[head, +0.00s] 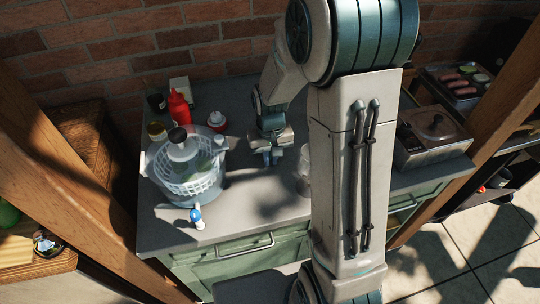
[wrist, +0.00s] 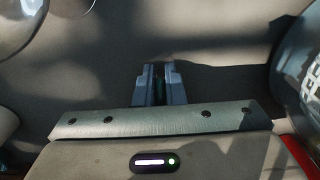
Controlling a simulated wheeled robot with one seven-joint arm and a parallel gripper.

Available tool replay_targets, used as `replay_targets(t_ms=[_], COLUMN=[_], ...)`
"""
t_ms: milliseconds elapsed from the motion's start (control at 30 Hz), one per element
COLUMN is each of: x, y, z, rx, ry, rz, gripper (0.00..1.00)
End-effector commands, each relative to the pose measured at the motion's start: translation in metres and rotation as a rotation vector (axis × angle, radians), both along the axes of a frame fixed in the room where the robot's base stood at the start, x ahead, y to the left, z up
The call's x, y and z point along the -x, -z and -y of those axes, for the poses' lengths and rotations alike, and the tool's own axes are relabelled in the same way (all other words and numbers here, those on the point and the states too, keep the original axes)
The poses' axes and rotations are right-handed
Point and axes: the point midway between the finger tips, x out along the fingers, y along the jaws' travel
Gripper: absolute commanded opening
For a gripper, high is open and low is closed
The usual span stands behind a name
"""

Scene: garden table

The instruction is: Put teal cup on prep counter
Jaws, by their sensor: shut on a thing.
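My gripper (head: 271,154) is low over the grey top of the prep counter (head: 165,229), to the right of a white basket. In the wrist view my gripper (wrist: 158,72) has its two blue-grey fingers close together on a thin dark green sliver (wrist: 159,88). Only this narrow strip shows, so I cannot tell from its shape whether it is the teal cup. No whole teal cup is clear in either view. Whether the held thing touches the counter is hard to tell.
A white basket (head: 201,184) with things in it stands at left. A small blue-and-white bottle (head: 197,217) is near the front edge. The front middle is clear.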

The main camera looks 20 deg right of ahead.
Motion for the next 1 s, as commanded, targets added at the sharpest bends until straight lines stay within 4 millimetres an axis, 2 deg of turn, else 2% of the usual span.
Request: replay_targets(t_ms=[333, 400, 433, 767, 867, 1000], x=[0.0, 0.0, 0.0, 0.0, -0.001, -0.001], y=[0.005, 0.004, 0.003, 0.001, -0.005, -0.028], z=[0.0, 0.0, 0.0, 0.0, 0.0, 0.0], rx=[0.0, 0.0, 0.0, 0.0, 0.0, 0.0], ry=[0.0, 0.0, 0.0, 0.0, 0.0, 0.0], rz=[0.001, 0.0, 0.0, 0.0, 0.003, 0.006], gripper=[0.0, 0.24, 0.32, 0.32, 0.32, 0.32])
